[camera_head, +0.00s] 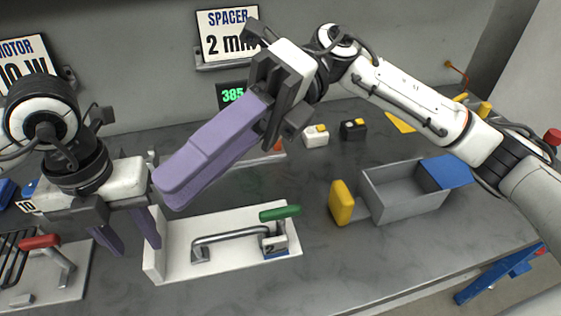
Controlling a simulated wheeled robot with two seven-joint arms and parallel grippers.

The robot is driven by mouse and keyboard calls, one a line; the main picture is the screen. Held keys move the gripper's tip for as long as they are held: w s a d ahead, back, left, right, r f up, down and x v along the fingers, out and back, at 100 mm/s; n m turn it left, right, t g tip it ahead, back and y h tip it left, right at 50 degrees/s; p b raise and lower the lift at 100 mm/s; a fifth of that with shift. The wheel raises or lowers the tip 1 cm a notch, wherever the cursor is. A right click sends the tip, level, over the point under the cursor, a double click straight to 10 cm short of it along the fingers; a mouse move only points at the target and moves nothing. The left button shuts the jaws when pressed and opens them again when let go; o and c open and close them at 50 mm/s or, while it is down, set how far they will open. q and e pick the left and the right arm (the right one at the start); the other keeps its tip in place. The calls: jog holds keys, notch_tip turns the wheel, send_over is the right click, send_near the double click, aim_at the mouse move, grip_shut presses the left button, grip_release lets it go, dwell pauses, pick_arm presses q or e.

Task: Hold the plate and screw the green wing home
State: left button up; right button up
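The green wing (280,213) sits on top of a small block marked 2 (275,244), at the right end of a white plate (222,261). A grey bar handle (230,236) runs along this plate, and an upright white wall (154,262) stands at its left end. My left gripper (138,249) points down with its purple fingers apart, and its right finger overlaps the wall in the picture; contact cannot be told. My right gripper (170,192) is above and behind the plate, pointing left and down, clear of the wing. Its near finger hides most of the other.
A red-handled clamp (40,242) and a black rack (12,262) are at the left. A grey bin (405,195) with a blue part and a yellow block (341,202) stand to the right. Small white and black boxes (353,129) lie behind.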

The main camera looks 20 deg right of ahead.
aim_at(148, 259)
jog(key=w+d+f+n+t+h, duration=0.2)
jog(key=d+f+n+t+h, duration=0.15)
jog(key=f+n+h, duration=0.45)
pick_arm(q)
jog(key=shift+f, duration=0.25)
notch_tip(148, 259, down, 10)
jog(key=shift+r, duration=0.1)
pick_arm(e)
jog(key=w+d+f+t+h, duration=0.3)
jog(key=w+d+t+h, duration=0.2)
jog(key=d, duration=0.3)
jog(key=shift+w+h, duration=0.5)
jog(key=shift+w, duration=0.15)
